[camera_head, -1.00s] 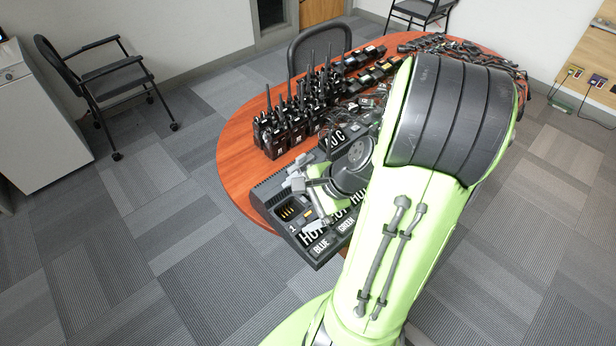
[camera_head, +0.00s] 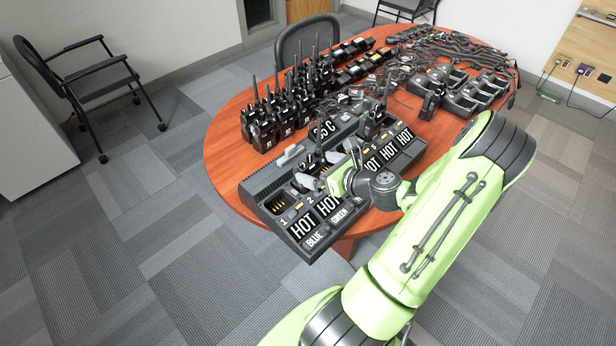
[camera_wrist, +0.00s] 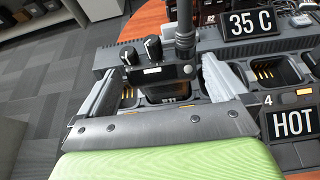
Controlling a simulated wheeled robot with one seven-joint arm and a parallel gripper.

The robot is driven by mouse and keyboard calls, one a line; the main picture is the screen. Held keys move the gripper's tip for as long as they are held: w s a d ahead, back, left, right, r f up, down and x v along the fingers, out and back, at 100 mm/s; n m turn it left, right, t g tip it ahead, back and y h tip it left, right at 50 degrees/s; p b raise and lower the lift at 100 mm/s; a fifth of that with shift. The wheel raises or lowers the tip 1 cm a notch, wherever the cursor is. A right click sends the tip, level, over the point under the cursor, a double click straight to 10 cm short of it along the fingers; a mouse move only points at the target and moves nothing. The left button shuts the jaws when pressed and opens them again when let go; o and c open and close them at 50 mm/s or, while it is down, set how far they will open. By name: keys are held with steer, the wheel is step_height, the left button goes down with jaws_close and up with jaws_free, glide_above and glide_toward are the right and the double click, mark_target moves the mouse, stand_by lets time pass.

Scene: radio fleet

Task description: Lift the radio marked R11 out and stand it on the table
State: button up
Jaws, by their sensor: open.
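A black radio with two knobs and a thick antenna (camera_wrist: 160,72) stands in a slot of the dark multi-slot charger (camera_head: 262,190). No R11 mark is readable on it. My gripper (camera_wrist: 155,88) is open, with one grey finger on each side of this radio in the wrist view. I cannot tell whether the fingers touch it. The radio's lower part is hidden in the slot and behind the gripper's edge. In the head view my gripper (camera_head: 313,172) is over the left half of the charger, and the radio there is mostly hidden.
Empty slots with gold contacts flank the radio. "HOT" signs (camera_head: 302,228) line the charger's front, and a "35 C" sign (camera_wrist: 251,23) stands behind. Several upright radios (camera_head: 262,132) crowd the table's left back. Bare wooden table (camera_head: 222,150) shows left of the charger. Cables and more chargers lie right.

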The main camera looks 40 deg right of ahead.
mark_target(315, 166)
steer(key=b+x, duration=0.1)
steer(key=x, duration=0.4)
steer(key=shift+f, duration=0.1)
steer(key=shift+s, duration=0.15)
steer(key=shift+c, duration=0.3)
steer(key=c, duration=1)
steer(key=shift+r, duration=0.25)
steer(key=shift+c, duration=0.2)
step_height(315, 166, up, 10)
steer(key=p, duration=0.4)
steer(key=shift+f, duration=0.1)
